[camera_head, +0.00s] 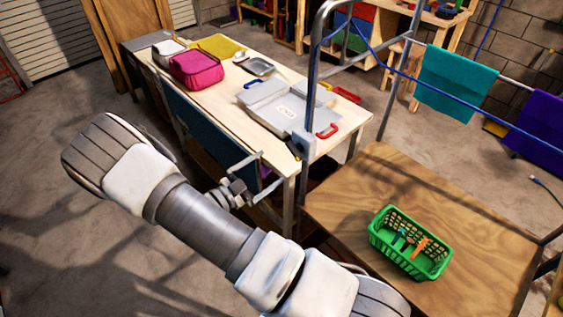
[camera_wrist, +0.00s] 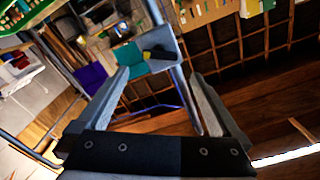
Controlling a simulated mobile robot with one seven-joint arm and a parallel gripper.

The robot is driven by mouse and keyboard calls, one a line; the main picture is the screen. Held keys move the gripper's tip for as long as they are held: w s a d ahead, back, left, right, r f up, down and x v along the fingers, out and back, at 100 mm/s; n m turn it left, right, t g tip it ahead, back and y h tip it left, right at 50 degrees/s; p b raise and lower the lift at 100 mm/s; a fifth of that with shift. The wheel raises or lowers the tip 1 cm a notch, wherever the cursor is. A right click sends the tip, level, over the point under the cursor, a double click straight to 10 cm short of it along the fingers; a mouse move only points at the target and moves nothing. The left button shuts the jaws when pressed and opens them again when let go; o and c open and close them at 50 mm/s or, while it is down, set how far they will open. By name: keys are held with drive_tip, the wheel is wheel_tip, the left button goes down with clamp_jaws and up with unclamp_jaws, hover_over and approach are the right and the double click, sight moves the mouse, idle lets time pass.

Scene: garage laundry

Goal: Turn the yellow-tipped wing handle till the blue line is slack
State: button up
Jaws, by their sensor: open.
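A pale blue-grey block (camera_head: 303,144) sits on the metal post by the table's corner. A small dark handle with a yellow tip (camera_head: 294,151) shows at its lower left; its exact turn is too small to tell. The blue line (camera_head: 440,91) runs from the post's frame down to the right past the cloths and looks fairly straight. My gripper (camera_head: 272,167) is open and empty, left of the block and apart from it, fingers pointing toward the post. In the wrist view, the open fingers (camera_wrist: 158,73) frame a grey-blue block (camera_wrist: 170,61) beyond them.
The table (camera_head: 303,74) holds a grey open case (camera_head: 268,106), a pink bag (camera_head: 196,69) and a tray. A green basket (camera_head: 382,250) stands on the wooden board (camera_head: 345,205). Teal (camera_head: 455,82) and purple (camera_head: 540,130) cloths hang on a rail. The table corner is close to my gripper.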

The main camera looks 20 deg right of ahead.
drive_tip(key=b+v, duration=0.1)
drive_tip(key=v, duration=0.7)
drive_tip(key=shift+r, duration=0.1)
drive_tip(key=s+d+r+m+g+y+b, duration=0.1)
drive_tip(key=s+d+r+m+g+y, duration=0.3)
drive_tip(key=m, duration=0.9)
drive_tip(key=s+d+r+m+g+y+b, duration=0.15)
drive_tip(key=s+r+m+g+y, duration=0.35)
drive_tip(key=m, duration=0.7)
drive_tip(key=s+r+m+t+y, duration=0.4)
drive_tip(key=r+m, duration=0.1)
drive_tip(key=m, duration=0.8)
drive_tip(key=s+a+r+m+t+y+b, duration=0.1)
drive_tip(key=s+r+m+t+y, duration=0.3)
drive_tip(key=m, duration=1)
drive_tip(key=v, duration=0.2)
drive_tip(key=shift+s+a+r+b, duration=0.25)
drive_tip(key=shift+a+r+b, duration=0.05)
drive_tip(key=shift+r, duration=0.05)
